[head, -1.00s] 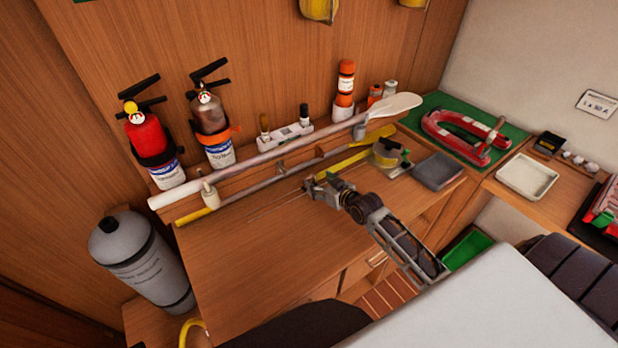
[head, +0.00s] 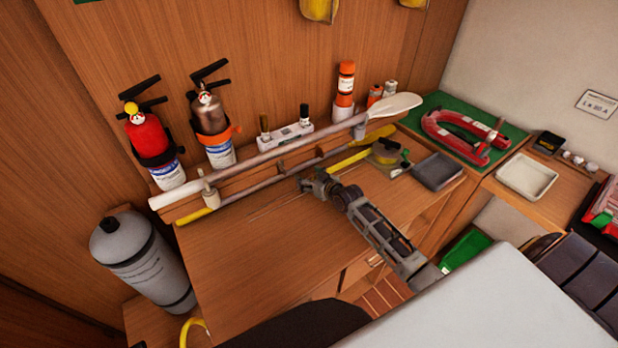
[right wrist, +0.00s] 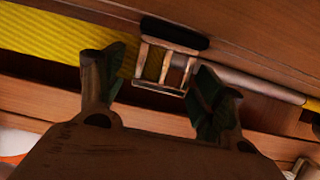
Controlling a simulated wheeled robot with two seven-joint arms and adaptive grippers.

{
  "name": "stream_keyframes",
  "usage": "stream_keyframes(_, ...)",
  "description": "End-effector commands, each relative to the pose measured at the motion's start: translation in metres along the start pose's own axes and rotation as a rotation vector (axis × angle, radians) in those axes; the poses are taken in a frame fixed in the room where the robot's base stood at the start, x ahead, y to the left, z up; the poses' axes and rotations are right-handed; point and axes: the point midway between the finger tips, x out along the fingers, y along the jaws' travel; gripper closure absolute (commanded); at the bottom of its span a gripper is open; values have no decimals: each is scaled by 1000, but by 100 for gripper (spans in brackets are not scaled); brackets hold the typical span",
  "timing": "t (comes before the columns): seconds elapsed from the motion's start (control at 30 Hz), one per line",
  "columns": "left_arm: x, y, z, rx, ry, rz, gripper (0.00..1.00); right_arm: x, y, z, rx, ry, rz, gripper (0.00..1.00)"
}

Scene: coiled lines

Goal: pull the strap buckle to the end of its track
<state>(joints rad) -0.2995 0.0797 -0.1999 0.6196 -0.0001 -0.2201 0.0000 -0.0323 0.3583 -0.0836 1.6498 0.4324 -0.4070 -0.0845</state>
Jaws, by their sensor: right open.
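The strap buckle (right wrist: 166,65) is a metal frame with bars on a yellow strap (right wrist: 60,40) in the right wrist view. The strap runs left from it, and a grey rod lies to its right. My right gripper (right wrist: 160,64) is open, with one finger on each side of the buckle in that view; I cannot tell whether either finger touches it. In the head view my right gripper (head: 306,182) is at the rail along the back of the desk, by the left end of the yellow strap (head: 350,160). The buckle is not clear there. My left gripper is not in view.
A white-and-grey paddle (head: 270,155) lies along the back above the rail. Two fire extinguishers (head: 155,150) (head: 213,130) stand at the left. A grey tray (head: 437,171) lies right of the gripper. The desk top (head: 250,260) is clear at the front.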

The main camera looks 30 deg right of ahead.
Motion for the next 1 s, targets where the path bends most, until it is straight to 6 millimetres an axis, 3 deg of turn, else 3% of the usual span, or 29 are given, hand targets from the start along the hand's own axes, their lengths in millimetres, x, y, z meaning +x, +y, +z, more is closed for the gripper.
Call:
stream_keyframes(0.47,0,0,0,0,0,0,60,6,0,0,0,0,0,31)
stream_keyframes(1.0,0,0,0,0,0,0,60,5,0,0,0,0,0,97)
